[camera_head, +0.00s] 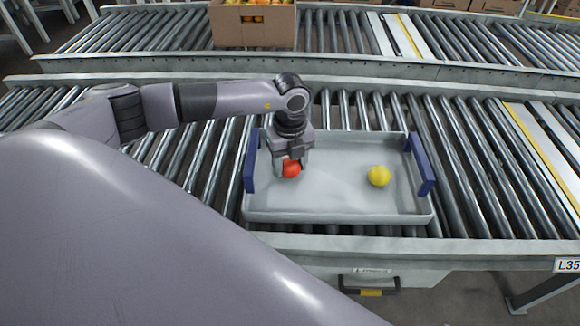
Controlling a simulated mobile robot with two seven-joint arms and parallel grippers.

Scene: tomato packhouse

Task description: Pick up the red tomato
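A red tomato (291,170) is in the left part of a shallow grey tray (340,217) with blue end handles. My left gripper (291,166) comes down over the tomato from above, with its fingers beside the fruit. The fingers hide the tomato's upper part and edges. I cannot tell whether they touch it or are closed on it, or whether the tomato rests on the tray floor. A yellow tomato (378,176) lies apart in the right part of the tray. My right gripper is not in view.
The tray sits on a roller conveyor (468,180). A second roller conveyor (345,35) runs behind it, carrying a cardboard box (252,27) of orange and yellow fruit. More cardboard boxes (497,6) stand at the back right. The tray's middle floor is clear.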

